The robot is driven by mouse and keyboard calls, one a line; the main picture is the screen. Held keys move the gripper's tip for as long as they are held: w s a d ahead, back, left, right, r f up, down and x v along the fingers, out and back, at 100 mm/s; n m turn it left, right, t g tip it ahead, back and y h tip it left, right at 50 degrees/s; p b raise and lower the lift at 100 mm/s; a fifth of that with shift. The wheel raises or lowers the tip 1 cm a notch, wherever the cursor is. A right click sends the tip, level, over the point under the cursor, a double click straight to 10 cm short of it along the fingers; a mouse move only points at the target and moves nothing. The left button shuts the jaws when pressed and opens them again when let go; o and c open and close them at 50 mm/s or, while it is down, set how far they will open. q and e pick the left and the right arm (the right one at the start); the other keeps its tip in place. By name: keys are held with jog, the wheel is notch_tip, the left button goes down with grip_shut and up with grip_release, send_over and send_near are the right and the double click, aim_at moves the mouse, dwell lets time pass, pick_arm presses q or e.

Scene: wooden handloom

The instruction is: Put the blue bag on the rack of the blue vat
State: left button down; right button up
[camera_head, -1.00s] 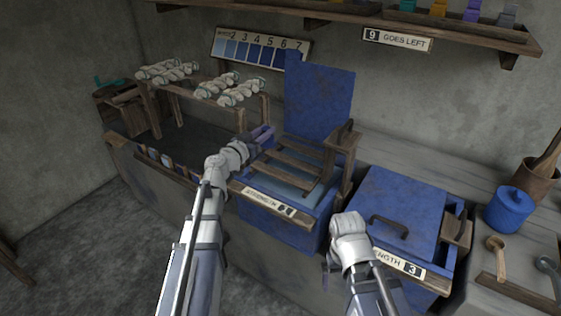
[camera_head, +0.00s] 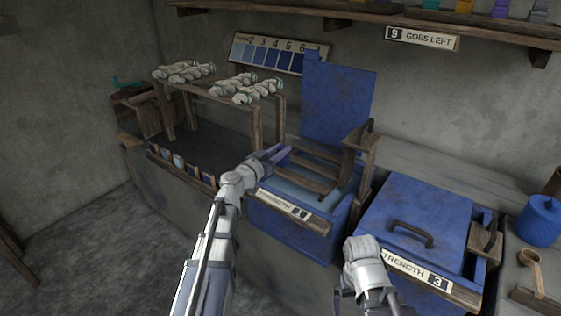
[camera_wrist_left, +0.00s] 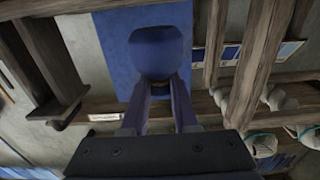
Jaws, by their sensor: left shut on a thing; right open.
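The blue bag (camera_wrist_left: 160,52) shows large in the left wrist view, rounded and dark blue, between the two fingers of my left gripper (camera_wrist_left: 161,98), which is shut on it. In the head view my left gripper (camera_head: 277,154) is at the left edge of the open blue vat (camera_head: 300,222); the bag is not clearly distinguishable there. The vat's rack (camera_head: 316,166) is wooden slats across its opening, with no bag on it. Whether the bag touches anything is unclear. My right gripper (camera_head: 341,298) is open in front of the lidded vat.
The vat's raised blue lid (camera_head: 338,98) stands behind the rack. A wooden post (camera_head: 357,165) rises at its right. A wooden frame with white skeins (camera_head: 222,96) stands at the left. The lidded blue vat (camera_head: 420,210) and a blue jar (camera_head: 540,220) are at the right.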

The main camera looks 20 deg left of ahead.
pick_arm(q)
jog(key=shift+f+b, duration=0.85)
jog(key=shift+f, duration=0.45)
jog(key=shift+f, duration=0.15)
jog(key=c, duration=0.7)
grip_release()
jog(key=shift+s+a+r, duration=0.1)
jog(key=shift+s+r, duration=0.1)
jog(key=shift+s, duration=0.05)
jog(key=v, duration=1.1)
jog(key=shift+s, duration=0.25)
